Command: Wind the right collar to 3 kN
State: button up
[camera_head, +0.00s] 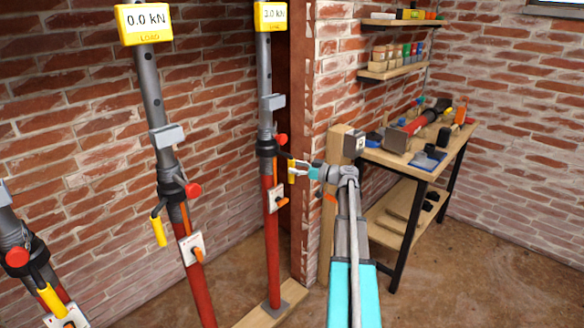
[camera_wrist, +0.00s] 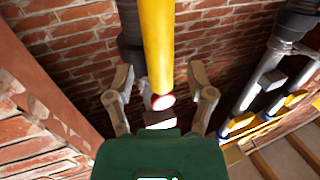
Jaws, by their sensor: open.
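The right prop has a grey upper tube, a red lower tube (camera_head: 273,240) and a dark collar (camera_head: 267,147). Its yellow handle (camera_head: 291,172) hangs at the collar's right side. The yellow load display (camera_head: 270,15) on top ends in ".0 kN"; its first digit is hard to read. My gripper (camera_head: 299,168) is at this handle. In the wrist view the fingers (camera_wrist: 165,98) are open, with the yellow handle (camera_wrist: 157,45) reaching down between them in the picture. A gap shows on both sides; I cannot tell whether either finger touches. The collar (camera_wrist: 131,42) shows behind the handle.
The middle prop (camera_head: 172,187) shows 0.0 kN, and another prop (camera_head: 18,250) is cut off at the left edge. A brick wall corner (camera_head: 318,110) stands close beside my gripper. A workbench (camera_head: 440,152) with tools and shelves (camera_head: 395,70) are at the right.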

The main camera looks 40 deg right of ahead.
jog(key=v, duration=1)
jog(key=shift+a, duration=0.15)
dwell(0.4)
jog(key=w+a+f+m+g, duration=0.15)
jog(key=a+f+g, duration=0.35)
jog(key=a, duration=0.8)
jog(key=w+a+f+g, duration=0.2)
jog(key=a+f+g, duration=0.25)
jog(key=a, duration=0.85)
jog(key=s+a+f+m+g+h, duration=0.1)
jog(key=s+a+f+g+h, duration=0.15)
jog(key=s+a, duration=0.35)
jog(key=s+a+f+m+g+h, duration=0.2)
jog(key=s+a+f+h, duration=0.15)
jog(key=a, duration=0.55)
jog(key=s+a+f+m+g+h, duration=0.1)
jog(key=s+a+f+g+h, duration=0.2)
jog(key=a, duration=0.4)
notch_tip(320, 180, up, 14)
jog(key=s+t+p, duration=0.1)
jog(key=p, duration=1.2)
jog(key=shift+p, duration=0.4)
jog(key=shift+s+a+f, duration=0.1)
jog(key=shift+a+f, duration=0.05)
jog(key=shift+a, duration=0.05)
